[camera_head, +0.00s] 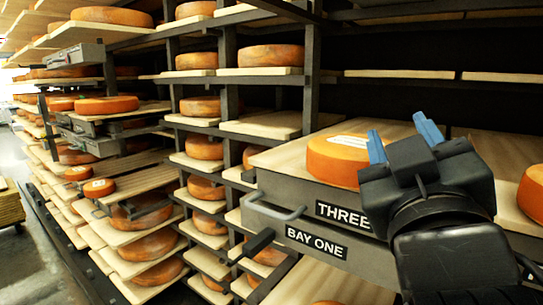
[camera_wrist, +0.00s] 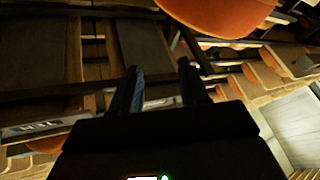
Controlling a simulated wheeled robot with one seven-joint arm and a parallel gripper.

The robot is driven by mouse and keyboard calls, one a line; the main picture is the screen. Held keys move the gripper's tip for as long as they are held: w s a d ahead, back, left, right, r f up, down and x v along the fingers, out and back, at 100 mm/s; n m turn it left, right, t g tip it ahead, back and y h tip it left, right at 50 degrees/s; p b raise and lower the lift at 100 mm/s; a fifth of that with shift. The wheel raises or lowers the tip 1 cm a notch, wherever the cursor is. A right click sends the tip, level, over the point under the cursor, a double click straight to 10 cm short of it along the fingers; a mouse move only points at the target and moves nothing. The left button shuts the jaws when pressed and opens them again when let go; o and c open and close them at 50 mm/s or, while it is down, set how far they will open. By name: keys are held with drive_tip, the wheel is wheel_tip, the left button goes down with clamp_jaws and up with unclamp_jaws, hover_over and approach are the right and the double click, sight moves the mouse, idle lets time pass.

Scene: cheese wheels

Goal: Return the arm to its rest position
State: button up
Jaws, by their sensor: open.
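My gripper (camera_head: 402,140) is at the right in the head view, its blue fingers spread apart with nothing between them. It points up and away, in front of a labelled orange cheese wheel (camera_head: 338,158) on a wooden board. Whether it touches that wheel cannot be told from this angle. My dark arm hides part of the shelf front. In the wrist view my gripper's fingers (camera_wrist: 165,85) stand apart and empty, with dim shelving beyond. An orange cheese wheel (camera_wrist: 222,15) shows close at the top edge there.
A grey drawer front (camera_head: 318,222) with a handle, marked "THREE" and "BAY ONE", juts out beside my arm. Another cheese wheel (camera_head: 533,192) sits at the right edge. Racks of several cheese wheels fill the left and middle. Open floor (camera_head: 25,262) lies at far left.

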drive_tip(key=s+d+f+n+g+y, duration=0.15)
drive_tip(key=s+f, duration=0.35)
drive_tip(key=f, duration=0.7)
drive_tip(key=s+d+f+n+g+y, duration=0.1)
drive_tip(key=s+f+g+y, duration=0.3)
drive_tip(key=f, duration=0.8)
drive_tip(key=s+d+f+m, duration=0.1)
drive_tip(key=s+f+m, duration=0.1)
drive_tip(key=s, duration=0.6)
drive_tip(key=s+d+f+m+h, duration=0.1)
drive_tip(key=s+d+f+m, duration=0.1)
drive_tip(key=s, duration=0.7)
drive_tip(key=s+d+f+m+g, duration=0.1)
drive_tip(key=s+f, duration=0.3)
drive_tip(key=s, duration=0.5)
drive_tip(key=shift+s+d+f+m, duration=0.2)
drive_tip(key=shift+d+f+m, duration=0.1)
drive_tip(key=shift+m, duration=0.15)
drive_tip(key=shift+c, duration=0.3)
